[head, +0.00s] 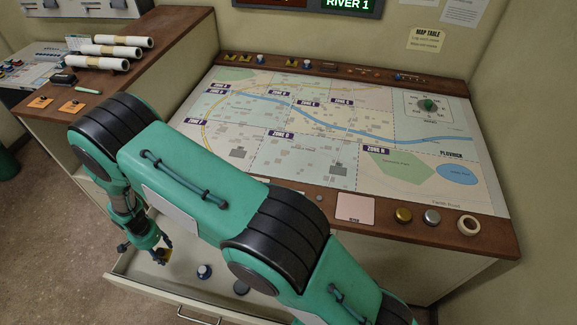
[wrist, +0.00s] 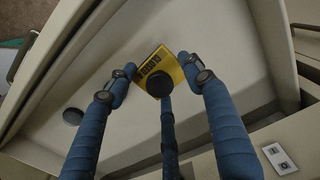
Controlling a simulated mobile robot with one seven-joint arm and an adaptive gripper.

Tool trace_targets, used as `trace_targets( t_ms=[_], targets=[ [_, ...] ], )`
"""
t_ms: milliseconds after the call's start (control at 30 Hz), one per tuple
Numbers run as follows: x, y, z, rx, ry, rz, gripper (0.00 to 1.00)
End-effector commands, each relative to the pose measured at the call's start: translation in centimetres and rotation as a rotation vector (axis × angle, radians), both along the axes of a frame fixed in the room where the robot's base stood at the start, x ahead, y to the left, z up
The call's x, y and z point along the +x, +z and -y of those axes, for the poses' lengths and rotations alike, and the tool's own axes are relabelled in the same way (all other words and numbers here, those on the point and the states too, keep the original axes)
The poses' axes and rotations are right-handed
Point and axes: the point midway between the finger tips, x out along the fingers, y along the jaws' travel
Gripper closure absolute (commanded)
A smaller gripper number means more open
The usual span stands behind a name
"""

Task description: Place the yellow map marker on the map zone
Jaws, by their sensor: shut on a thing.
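The yellow map marker (wrist: 160,68) has dark lettering on its plate and a round black knob. In the wrist view my gripper (wrist: 157,78) has its blue fingers closed around it, above the pale drawer floor. In the head view my gripper (head: 156,247) is low at the left, at the open drawer, with the yellow marker (head: 166,256) at its tip. I cannot tell whether the marker touches the drawer floor. The map (head: 345,165) lies on the table top, with several labelled zones; my arm hides its lower left part.
The open drawer (head: 140,271) also holds a blue-and-white piece (head: 204,271) and a dark round piece (head: 241,287). The table's front rim carries a pink pad (head: 355,207), a gold disc (head: 403,215), a silver disc (head: 432,217) and a tape roll (head: 467,225). Rolled papers (head: 103,50) lie on the left counter.

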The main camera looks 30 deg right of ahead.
Motion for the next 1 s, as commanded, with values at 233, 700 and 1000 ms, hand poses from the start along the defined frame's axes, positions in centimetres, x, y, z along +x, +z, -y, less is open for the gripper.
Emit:
trace_targets(
  t_ms=[233,700,1000],
  targets=[
    [0.1,3.2,-0.1,0.002,0.0,0.003,0.75],
    [0.1,16.7,-0.1,0.003,0.0,0.005,0.75],
    [0.1,24.5,0.0,0.002,0.0,0.003,0.75]
  ],
)
